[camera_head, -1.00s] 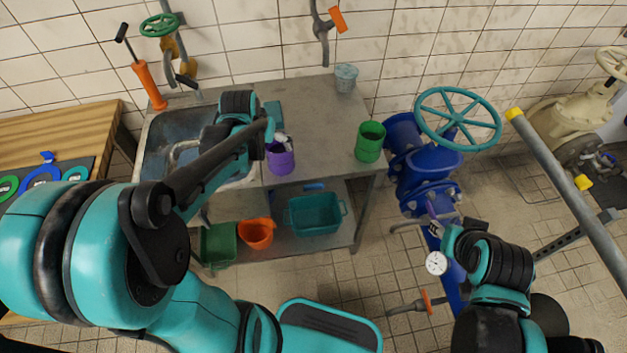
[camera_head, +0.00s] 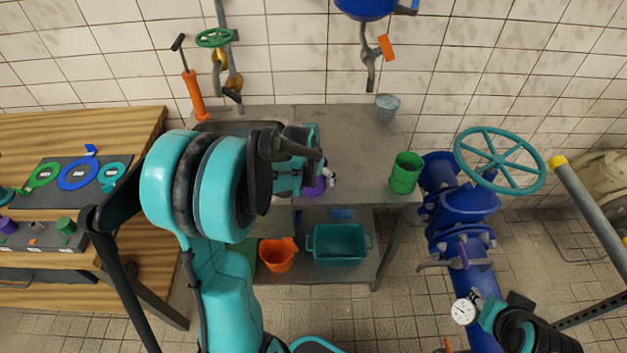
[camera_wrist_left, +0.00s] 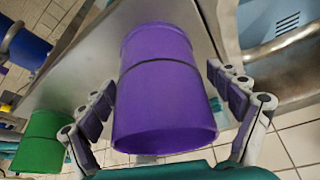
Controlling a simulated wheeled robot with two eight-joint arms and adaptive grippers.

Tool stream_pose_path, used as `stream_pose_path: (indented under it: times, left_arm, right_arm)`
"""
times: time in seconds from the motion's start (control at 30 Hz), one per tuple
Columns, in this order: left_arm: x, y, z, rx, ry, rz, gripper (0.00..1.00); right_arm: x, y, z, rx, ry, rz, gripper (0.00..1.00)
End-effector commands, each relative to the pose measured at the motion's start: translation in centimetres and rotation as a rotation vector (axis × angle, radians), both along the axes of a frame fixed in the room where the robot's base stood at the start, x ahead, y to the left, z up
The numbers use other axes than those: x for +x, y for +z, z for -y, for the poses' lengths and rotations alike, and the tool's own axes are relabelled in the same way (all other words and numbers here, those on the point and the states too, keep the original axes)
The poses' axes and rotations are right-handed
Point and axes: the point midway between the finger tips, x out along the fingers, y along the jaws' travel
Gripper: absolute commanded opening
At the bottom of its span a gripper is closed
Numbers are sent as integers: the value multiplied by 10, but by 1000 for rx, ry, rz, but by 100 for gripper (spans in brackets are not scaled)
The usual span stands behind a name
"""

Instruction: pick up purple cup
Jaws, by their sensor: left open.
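The purple cup (camera_wrist_left: 165,95) fills the middle of the left wrist view. My left gripper (camera_wrist_left: 162,80) is open, with one finger on each side of the cup. A narrow gap shows beside the right finger; contact on the left side is unclear. In the head view the purple cup (camera_head: 314,188) stands on the metal counter and is mostly hidden by my left gripper (camera_head: 322,176). My right arm is at the lower right near a gauge, and its fingers cannot be made out clearly.
A green cup (camera_head: 404,173) and a small grey bucket (camera_head: 386,107) stand on the metal counter (camera_head: 355,150). An orange pot (camera_head: 278,254) and a teal bin (camera_head: 338,245) sit on the lower shelf. Blue pipework with a teal handwheel (camera_head: 499,160) is at the right.

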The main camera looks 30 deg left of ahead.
Motion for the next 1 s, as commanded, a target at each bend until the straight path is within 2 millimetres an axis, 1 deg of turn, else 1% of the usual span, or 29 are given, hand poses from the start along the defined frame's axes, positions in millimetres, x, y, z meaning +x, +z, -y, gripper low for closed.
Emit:
stream_pose_path:
  times: [0.13, 0.17, 0.2, 0.27, 0.3, 0.33, 0.37, 0.67, 0.77, 0.87, 0.97, 1.0]
  left_arm:
    - [0, 1, 0, 0, 0, 0, 91]
    - [0, 2, 0, 0, 0, 0, 86]
    - [0, 2, 0, 0, 0, 0, 75]
    - [0, 2, 0, 0, 0, 0, 59]
    - [0, 1, 0, 0, 0, 0, 49]
    - [0, 1, 0, 0, 0, 0, 41]
    - [0, 1, 0, 0, 0, 0, 36]
    - [0, 2, 0, 0, 0, -1, 36]
    - [0, 6, 0, 0, 0, 0, 36]
    - [0, 15, 0, 0, 0, 0, 36]
    - [-1, 30, 0, 0, 0, 0, 36]
    - [-1, 38, 0, 0, 0, 0, 36]
  right_arm:
    - [0, 2, 0, 0, 0, 0, 40]
    - [0, 2, 0, 0, 0, 0, 40]
    - [0, 2, 0, 0, 0, 0, 40]
    - [0, 2, 0, 0, 0, 0, 40]
    - [0, 2, 0, 0, 0, 0, 40]
    - [0, 2, 0, 0, 0, 0, 40]
    - [0, 1, 0, 0, 0, 0, 40]
    - [0, 2, 0, 0, 0, 0, 40]
    - [0, 4, 0, 0, 0, 0, 40]
    - [0, 9, 0, 0, 0, 0, 40]
    - [0, 17, 0, 0, 0, 0, 40]
    - [0, 21, 0, 0, 0, 0, 40]
